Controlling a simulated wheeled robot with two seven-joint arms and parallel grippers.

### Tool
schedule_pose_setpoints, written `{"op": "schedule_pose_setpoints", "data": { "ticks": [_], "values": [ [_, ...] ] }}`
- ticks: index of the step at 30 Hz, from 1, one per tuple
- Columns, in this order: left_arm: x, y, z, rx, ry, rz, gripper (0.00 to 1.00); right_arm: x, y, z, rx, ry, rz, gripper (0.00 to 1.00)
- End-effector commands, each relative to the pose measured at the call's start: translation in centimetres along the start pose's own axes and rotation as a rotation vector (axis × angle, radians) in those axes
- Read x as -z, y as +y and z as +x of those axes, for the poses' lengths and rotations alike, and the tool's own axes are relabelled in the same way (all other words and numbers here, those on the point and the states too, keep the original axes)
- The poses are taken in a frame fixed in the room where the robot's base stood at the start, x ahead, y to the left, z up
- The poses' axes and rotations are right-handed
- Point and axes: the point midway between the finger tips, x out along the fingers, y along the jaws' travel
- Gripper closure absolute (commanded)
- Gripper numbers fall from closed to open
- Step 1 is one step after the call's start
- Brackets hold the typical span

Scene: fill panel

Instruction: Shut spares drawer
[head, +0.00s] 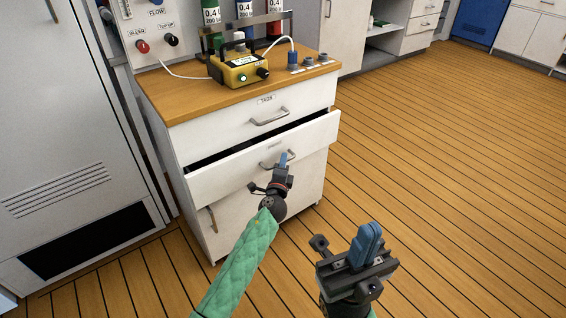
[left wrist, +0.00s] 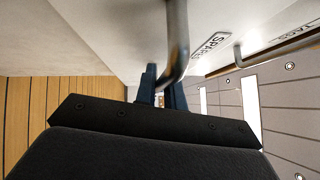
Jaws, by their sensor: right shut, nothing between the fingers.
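The spares drawer (head: 235,163) is the second one down in the white cabinet. It stands partly out, with a dark gap above its front. Its bar handle (left wrist: 178,40) looms large in the left wrist view, near the SPARES label (left wrist: 211,45). My left gripper (head: 284,160) is at this handle. Its blue fingers (left wrist: 162,92) lie on either side of the handle's near end, which hides part of one finger. Whether they grip it I cannot tell. My right gripper (head: 368,245) is shut and empty, in front of the cabinet to the right.
The tags drawer (head: 235,122) above is shut. The wooden top (head: 185,100) carries a yellow device (head: 240,70) and several bottles. A tall grey cabinet (head: 70,130) stands at the left. The plank floor (head: 440,160) to the right is clear.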

Motion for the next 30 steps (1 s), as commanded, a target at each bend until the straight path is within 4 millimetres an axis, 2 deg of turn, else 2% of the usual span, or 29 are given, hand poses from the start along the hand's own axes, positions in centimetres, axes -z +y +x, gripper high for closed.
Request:
{"op": "schedule_pose_setpoints", "data": {
  "ticks": [8,16,25,26,27,28,30],
  "values": [
    [-0.2,0.1,0.1,-0.001,0.0,0.001,1.0,-0.1,0.0,-0.1,-0.001,-0.001,0.0,1.0],
    [-2.8,1.0,2.7,-0.001,-0.001,0.001,1.0,-0.2,-0.1,-0.4,-0.007,0.002,0.01,1.0],
    [-3.2,0.9,3.1,-0.002,-0.003,0.001,1.0,-0.3,-0.2,-0.1,-0.007,0.009,0.016,1.0],
    [-3.2,0.9,3.1,-0.001,-0.003,0.001,0.83,-0.3,-0.2,-0.1,-0.007,0.009,0.016,1.0],
    [-3.2,0.9,3.1,-0.001,-0.003,0.001,0.76,-0.2,-0.2,-0.1,-0.008,0.009,0.016,1.0],
    [-3.2,0.9,3.0,-0.001,-0.003,0.001,0.7,-0.2,-0.2,-0.2,-0.008,0.008,0.015,1.0],
    [-3.1,0.9,3.0,-0.001,-0.002,0.001,0.67,-0.2,-0.2,-0.2,-0.008,0.008,0.014,1.0]
  ]
}}
